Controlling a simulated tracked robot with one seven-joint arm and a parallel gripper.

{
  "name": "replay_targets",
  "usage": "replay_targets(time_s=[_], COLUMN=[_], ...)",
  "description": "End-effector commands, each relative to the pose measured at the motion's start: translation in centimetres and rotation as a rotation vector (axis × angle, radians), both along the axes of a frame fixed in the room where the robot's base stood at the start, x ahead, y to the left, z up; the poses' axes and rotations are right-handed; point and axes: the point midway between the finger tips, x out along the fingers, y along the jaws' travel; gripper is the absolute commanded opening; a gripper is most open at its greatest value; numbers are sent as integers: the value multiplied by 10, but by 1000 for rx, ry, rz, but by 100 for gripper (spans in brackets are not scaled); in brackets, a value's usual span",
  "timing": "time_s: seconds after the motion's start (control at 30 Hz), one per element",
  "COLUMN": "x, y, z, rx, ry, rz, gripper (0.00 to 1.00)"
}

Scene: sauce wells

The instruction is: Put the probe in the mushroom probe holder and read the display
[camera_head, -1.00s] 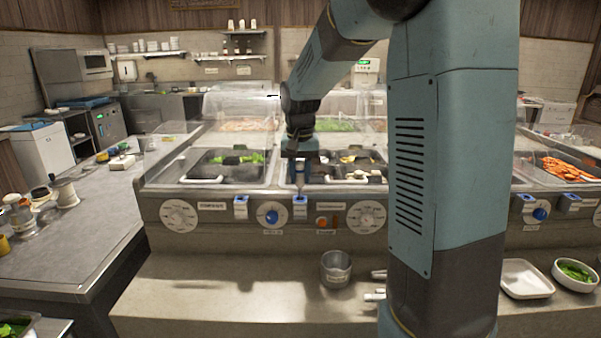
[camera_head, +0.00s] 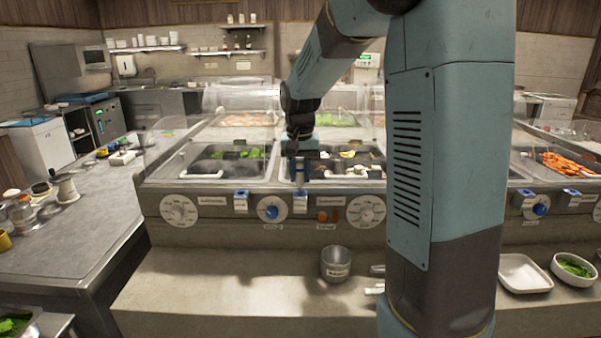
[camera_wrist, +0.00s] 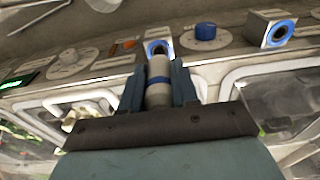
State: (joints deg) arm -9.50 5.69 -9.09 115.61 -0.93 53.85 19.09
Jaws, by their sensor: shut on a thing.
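My gripper (camera_wrist: 157,72) is shut on the probe (camera_wrist: 159,70), a grey cylinder with a blue band. In the wrist view the probe lies between the two fingers, its far end at a blue-ringed holder (camera_wrist: 154,43) on the counter's front panel. I cannot tell how far it sits inside. In the head view my gripper (camera_head: 301,172) is just above this blue-topped holder (camera_head: 300,201), in the middle of the panel. Other blue-topped holders stand at left (camera_head: 241,201) and right. The holder labels are too small to read. A green-lit display (camera_wrist: 22,79) shows at the wrist view's left; its text is unreadable.
Sauce wells (camera_head: 222,163) under clear covers lie behind the panel. Blue knob (camera_head: 272,208) and white dials (camera_head: 179,209) stick out from it. A metal cup (camera_head: 336,264) stands on the ledge below. A white tray (camera_head: 524,273) and a bowl of greens (camera_head: 574,268) are at right.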

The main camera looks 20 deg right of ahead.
Motion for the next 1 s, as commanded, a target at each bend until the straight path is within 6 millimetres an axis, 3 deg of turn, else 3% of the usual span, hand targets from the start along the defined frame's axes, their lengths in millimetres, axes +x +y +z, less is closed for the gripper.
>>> replay_targets(time_s=[1.0], x=[0], y=[-1], z=[-21], rx=[0], ry=[1], rz=[-1], gripper=[0])
